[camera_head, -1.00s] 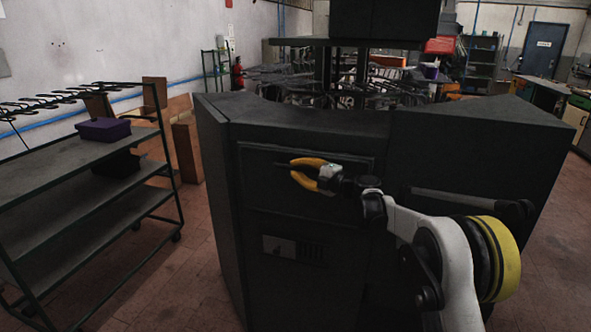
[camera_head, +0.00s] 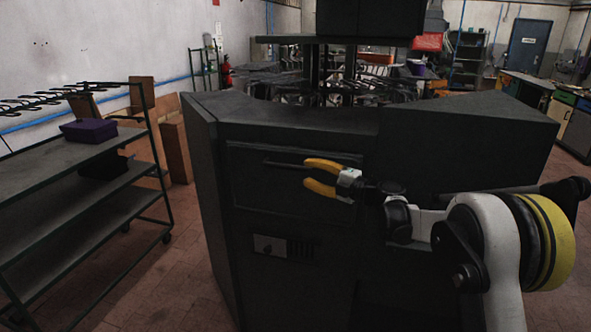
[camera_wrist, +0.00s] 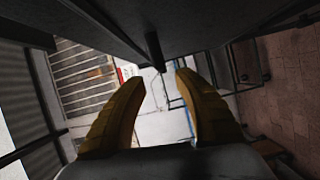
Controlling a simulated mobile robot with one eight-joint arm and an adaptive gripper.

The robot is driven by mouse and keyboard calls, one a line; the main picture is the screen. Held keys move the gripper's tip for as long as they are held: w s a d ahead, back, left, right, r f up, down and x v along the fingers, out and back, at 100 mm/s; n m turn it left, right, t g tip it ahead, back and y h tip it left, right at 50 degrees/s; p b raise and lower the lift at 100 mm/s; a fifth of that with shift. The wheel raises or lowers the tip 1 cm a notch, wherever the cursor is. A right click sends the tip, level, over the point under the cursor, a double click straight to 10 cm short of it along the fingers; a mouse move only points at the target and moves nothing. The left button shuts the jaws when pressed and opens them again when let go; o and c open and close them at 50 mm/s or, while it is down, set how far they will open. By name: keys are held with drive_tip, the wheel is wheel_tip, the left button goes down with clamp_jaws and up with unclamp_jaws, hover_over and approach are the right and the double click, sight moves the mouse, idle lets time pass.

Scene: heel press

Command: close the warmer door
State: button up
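The warmer is a large dark cabinet (camera_head: 410,150) in the middle of the head view. The warmer door appears to be the framed panel (camera_head: 250,190) on its front, with a thin horizontal bar handle (camera_head: 284,163). I cannot tell whether this door is fully shut. My gripper (camera_head: 304,173) is open, with yellow fingers, in front of the panel at the bar's right end. In the wrist view, the fingers (camera_wrist: 161,75) are spread and empty; a dark bar (camera_wrist: 154,50) lies just beyond and between the tips, apparently apart from them. A dark surface (camera_wrist: 105,22) lies above.
A metal rack (camera_head: 60,170) on the left holds a purple box (camera_head: 88,131). Cardboard boxes (camera_head: 175,150) stand between rack and cabinet. A label plate (camera_head: 269,245) sits below the panel. Tiled floor (camera_head: 150,285) is clear between rack and cabinet.

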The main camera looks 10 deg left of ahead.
drive_tip(key=shift+v, duration=1.35)
